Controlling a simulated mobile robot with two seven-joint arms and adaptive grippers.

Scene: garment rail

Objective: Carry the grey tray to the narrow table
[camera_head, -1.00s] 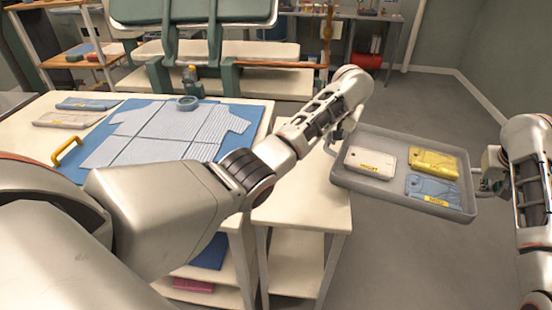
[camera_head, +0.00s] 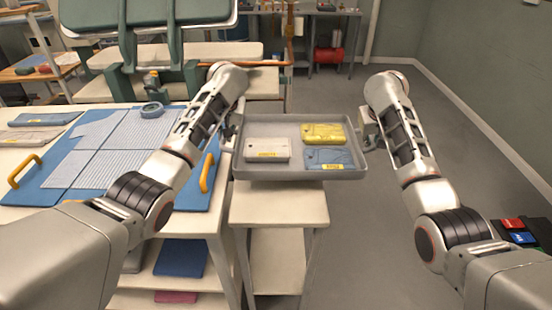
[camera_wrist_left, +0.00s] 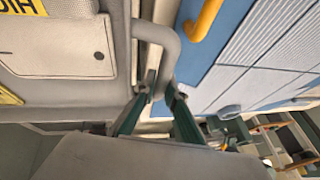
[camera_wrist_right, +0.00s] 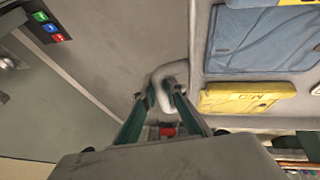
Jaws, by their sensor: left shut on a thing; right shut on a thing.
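The grey tray (camera_head: 300,174) is held level between my two arms in the head view, above and just behind the narrow table (camera_head: 278,206). It carries a white packet (camera_head: 267,149), a yellow packet (camera_head: 323,133) and a blue packet (camera_head: 328,158). My left gripper (camera_head: 232,138) is shut on the tray's left handle, and the handle shows between its fingers in the left wrist view (camera_wrist_left: 160,92). My right gripper (camera_head: 368,138) is shut on the right handle, also seen in the right wrist view (camera_wrist_right: 162,92). Whether the tray touches the tabletop cannot be told.
A larger table on the left bears a blue board (camera_head: 110,160) with yellow handles and a striped shirt; its edge adjoins the narrow table. A green press (camera_head: 150,40) stands behind. Coloured items (camera_head: 518,232) lie at the far right. Floor right of the tray is clear.

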